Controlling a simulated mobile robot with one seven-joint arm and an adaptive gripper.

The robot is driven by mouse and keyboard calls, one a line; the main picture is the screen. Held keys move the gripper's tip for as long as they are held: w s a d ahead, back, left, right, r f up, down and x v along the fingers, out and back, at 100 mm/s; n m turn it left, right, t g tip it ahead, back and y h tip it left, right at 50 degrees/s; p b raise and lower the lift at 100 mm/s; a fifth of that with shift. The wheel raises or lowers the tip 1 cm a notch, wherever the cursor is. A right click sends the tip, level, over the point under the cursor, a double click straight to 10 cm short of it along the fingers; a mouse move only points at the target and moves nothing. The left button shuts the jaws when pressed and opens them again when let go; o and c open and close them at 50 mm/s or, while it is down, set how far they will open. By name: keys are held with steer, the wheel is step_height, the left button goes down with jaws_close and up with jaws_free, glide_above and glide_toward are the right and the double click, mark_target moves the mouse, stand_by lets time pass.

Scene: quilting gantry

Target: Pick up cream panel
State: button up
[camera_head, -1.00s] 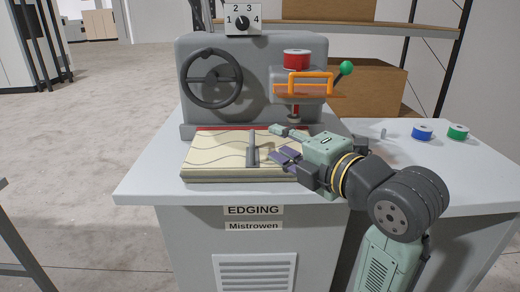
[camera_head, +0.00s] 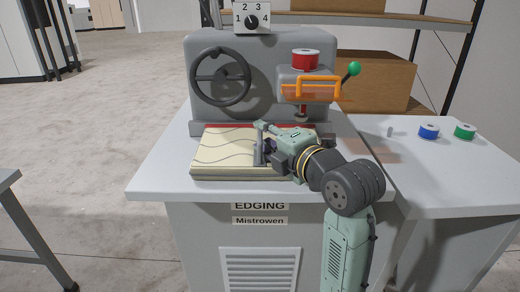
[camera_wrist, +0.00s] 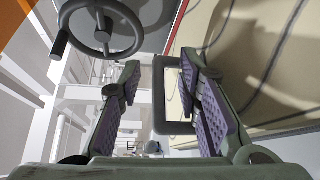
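The cream panel (camera_head: 222,152), a thick quilted slab with wavy lines, lies flat on the edging machine's table. A grey upright handle (camera_head: 259,154) stands on it. In the wrist view the panel (camera_wrist: 275,60) fills the upper right, and the handle shows as a dark loop (camera_wrist: 173,128) between and beyond my fingers. My gripper (camera_head: 265,138) is over the right part of the panel, at the handle. Its purple-padded fingers (camera_wrist: 158,78) are spread apart. I cannot tell whether a finger touches the handle. My gripper and wrist hide the panel's right side.
The edging machine (camera_head: 262,62) stands behind the panel, with a handwheel (camera_head: 221,77), a red spool (camera_head: 305,59) and an orange guard (camera_head: 312,88). Blue (camera_head: 429,131) and green (camera_head: 464,131) spools sit on the right table. The table left of the panel is clear.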

jaws_close()
stand_by(0.7)
